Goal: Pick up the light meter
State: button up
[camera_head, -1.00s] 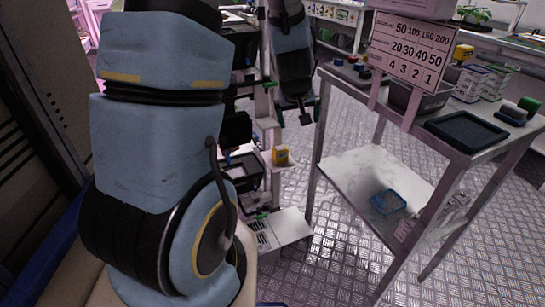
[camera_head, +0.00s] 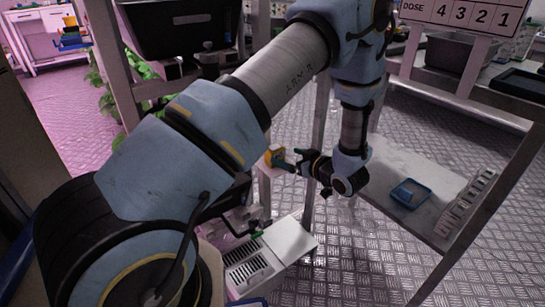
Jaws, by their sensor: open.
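A small yellow and dark device (camera_head: 274,155), which looks like the light meter, sits on a pale narrow ledge left of my gripper. My gripper (camera_head: 298,163) hangs from the bent arm at the middle of the view and points left at the device. The jaws are open and the fingertips are very close to its right side. I cannot tell whether they touch it or stand around it. The fingers are small and dark, so their exact gap is hard to see.
A metal rack with a white lower shelf (camera_head: 395,172) stands right of my gripper; a blue tray (camera_head: 411,193) lies on that shelf. A white vented box (camera_head: 288,240) is below the device. A black bin (camera_head: 180,25) and green plants (camera_head: 97,92) are at upper left.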

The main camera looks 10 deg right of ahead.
aim_at(279, 151)
jog(key=x, duration=0.8)
jog(key=shift+w+d+b, duration=0.15)
jog(key=shift+w+b, duration=0.05)
jog(key=shift+b, duration=0.1)
jog(key=shift+c, duration=0.2)
grip_shut()
jog(key=shift+r, duration=0.1)
